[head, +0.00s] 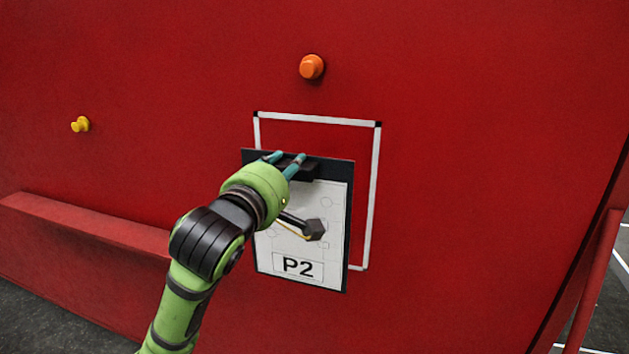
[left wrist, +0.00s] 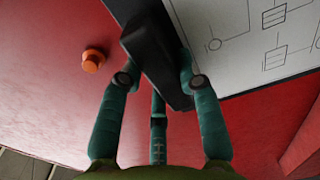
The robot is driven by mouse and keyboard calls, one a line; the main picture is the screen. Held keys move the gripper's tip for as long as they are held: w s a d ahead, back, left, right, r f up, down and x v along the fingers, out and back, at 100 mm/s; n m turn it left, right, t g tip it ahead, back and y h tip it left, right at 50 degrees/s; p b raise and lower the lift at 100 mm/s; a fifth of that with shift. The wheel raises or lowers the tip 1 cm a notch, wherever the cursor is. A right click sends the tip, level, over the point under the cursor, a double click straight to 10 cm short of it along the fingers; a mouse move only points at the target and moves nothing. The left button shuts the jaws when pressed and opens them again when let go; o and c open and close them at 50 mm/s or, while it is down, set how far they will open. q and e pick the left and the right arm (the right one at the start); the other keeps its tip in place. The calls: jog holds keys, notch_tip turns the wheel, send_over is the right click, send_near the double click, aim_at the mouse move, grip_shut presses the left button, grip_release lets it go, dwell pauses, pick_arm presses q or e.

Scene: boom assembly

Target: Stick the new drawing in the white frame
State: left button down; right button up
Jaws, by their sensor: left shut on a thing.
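The new drawing (head: 335,225) is a white sheet marked "P2" on a dark board with a black block at its top. My left gripper (head: 286,160) is shut on that black block. In the left wrist view, its teal fingers (left wrist: 160,88) are on both sides of the block, and part of the drawing (left wrist: 245,32) shows at the upper right. The white frame (head: 374,190) is an outline on the red wall. The board overlaps its lower left part, sitting lower and to the left of it. I cannot tell whether the board touches the wall. My right gripper is not in view.
The red wall (head: 460,140) is broad and flat. An orange knob (head: 312,67) sticks out above the frame and a yellow knob (head: 80,124) at the left. A red ledge (head: 90,225) runs along the lower left. The wall right of the frame is clear.

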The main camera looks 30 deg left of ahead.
pick_arm(q)
jog(key=shift+w+a+r+p, duration=0.1)
jog(key=shift+w+a+p, duration=0.2)
jog(key=shift+w+p, duration=0.2)
jog(key=shift+w+a+r+p, duration=0.1)
jog(key=shift+w+a+p, duration=0.15)
jog(key=shift+w+p, duration=0.15)
send_near(312, 139)
jog(key=x, duration=0.2)
jog(key=shift+x, duration=1.95)
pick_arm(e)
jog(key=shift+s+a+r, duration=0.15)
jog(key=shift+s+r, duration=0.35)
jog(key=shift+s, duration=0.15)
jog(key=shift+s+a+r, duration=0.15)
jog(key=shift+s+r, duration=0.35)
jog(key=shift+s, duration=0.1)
pick_arm(q)
jog(key=shift+w, duration=0.15)
jog(key=c, duration=0.8)
grip_release()
jog(key=shift+f, duration=0.1)
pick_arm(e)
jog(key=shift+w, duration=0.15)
